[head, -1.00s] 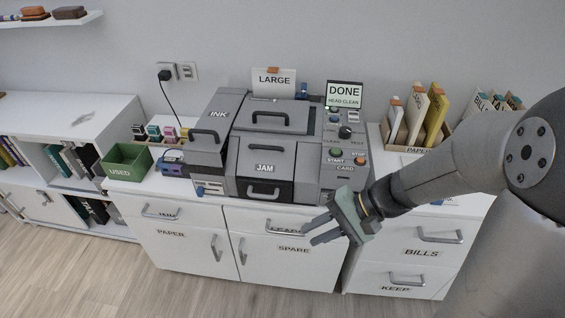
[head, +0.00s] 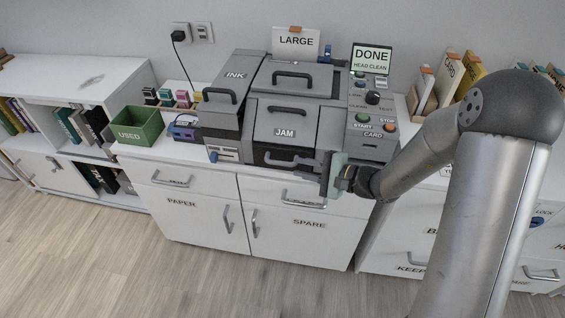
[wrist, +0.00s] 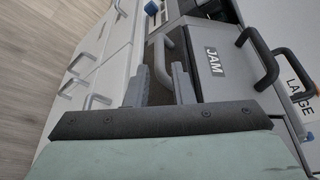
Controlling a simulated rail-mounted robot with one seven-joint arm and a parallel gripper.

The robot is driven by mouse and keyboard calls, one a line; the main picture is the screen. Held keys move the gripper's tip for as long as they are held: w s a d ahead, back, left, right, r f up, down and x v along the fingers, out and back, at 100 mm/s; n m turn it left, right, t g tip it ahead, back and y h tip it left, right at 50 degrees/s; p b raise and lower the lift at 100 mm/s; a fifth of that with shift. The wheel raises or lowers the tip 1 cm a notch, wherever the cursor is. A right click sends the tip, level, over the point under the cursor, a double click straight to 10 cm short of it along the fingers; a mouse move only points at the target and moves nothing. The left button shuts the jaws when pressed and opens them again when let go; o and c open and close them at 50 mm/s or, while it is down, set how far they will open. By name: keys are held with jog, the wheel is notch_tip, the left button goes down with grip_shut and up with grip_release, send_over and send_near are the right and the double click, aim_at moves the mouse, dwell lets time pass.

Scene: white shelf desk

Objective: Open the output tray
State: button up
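The output tray (head: 266,154) is the dark front with a bar handle, low on the grey printer (head: 285,120) under the JAM panel. The tray looks shut, and my gripper partly hides its right side. My gripper (head: 310,164) points left across the tray front in the head view. In the wrist view my gripper (wrist: 160,82) has its two fingers apart. A grey bar handle (wrist: 160,48) shows at the fingertips, seemingly between them. I cannot tell whether the fingers touch it.
The JAM panel handle (wrist: 259,56) is close by in the wrist view. The white drawers marked PAPER and SPARE (head: 300,205) lie below, with protruding handles. A green USED bin (head: 138,127) and a small blue device (head: 184,130) stand left. The floor in front is clear.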

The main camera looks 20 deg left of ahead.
aim_at(287, 165)
jog(key=x, duration=0.6)
jog(key=shift+w+a, duration=0.15)
jog(key=shift+a, duration=0.2)
grip_shut()
